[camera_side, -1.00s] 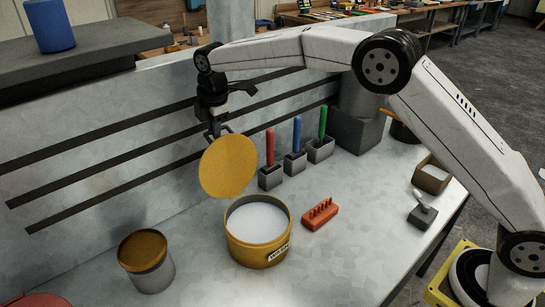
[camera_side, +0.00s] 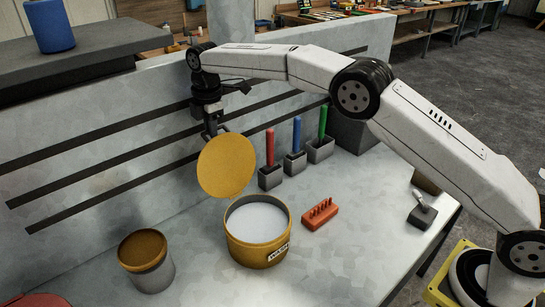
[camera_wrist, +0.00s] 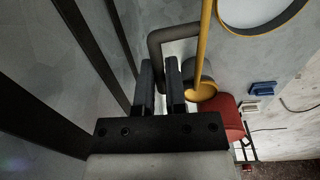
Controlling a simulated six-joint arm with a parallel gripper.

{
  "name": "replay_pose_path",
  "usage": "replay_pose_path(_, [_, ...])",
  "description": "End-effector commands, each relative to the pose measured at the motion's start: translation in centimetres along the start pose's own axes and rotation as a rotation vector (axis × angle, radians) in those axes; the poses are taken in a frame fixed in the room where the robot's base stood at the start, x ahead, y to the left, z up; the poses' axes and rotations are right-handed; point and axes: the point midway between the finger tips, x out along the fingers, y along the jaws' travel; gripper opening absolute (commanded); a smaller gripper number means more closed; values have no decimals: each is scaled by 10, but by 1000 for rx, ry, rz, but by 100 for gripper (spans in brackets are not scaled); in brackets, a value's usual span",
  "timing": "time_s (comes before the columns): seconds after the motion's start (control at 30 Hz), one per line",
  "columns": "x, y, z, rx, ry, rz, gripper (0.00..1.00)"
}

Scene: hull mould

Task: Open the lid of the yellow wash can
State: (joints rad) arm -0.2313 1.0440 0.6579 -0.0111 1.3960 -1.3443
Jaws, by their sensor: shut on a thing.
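The yellow wash can (camera_side: 250,252) stands on the grey bench, open at the top, with pale contents showing. Its round yellow lid (camera_side: 226,166) is raised and steeply tilted behind the can's rim; I cannot tell whether its lower edge touches the rim. My gripper (camera_side: 214,131) is behind and above the lid. In the wrist view my gripper (camera_wrist: 160,75) is shut on the lid's dark bent handle (camera_wrist: 158,42), and the lid (camera_wrist: 204,45) shows edge-on beside it. The can's rim (camera_wrist: 262,33) is at upper right there.
A smaller can with a brown top (camera_side: 143,249) stands at front left. A red peg block (camera_side: 320,214) lies right of the wash can. Red (camera_side: 270,147), blue (camera_side: 297,134) and green (camera_side: 322,122) handles stand in grey holders behind. A slotted panel (camera_side: 110,160) borders the bench.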

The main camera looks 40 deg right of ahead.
Motion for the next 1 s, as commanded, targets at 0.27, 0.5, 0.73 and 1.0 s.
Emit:
replay_pose_path(0.27, [-4,4,-2,-3,6,22,40])
replay_pose_path(0.5, [-2,2,-1,-1,3,14,50])
replay_pose_path(0.73, [-4,2,-1,0,3,12,50])
replay_pose_path(1.0, [-28,2,-1,-1,3,15,50])
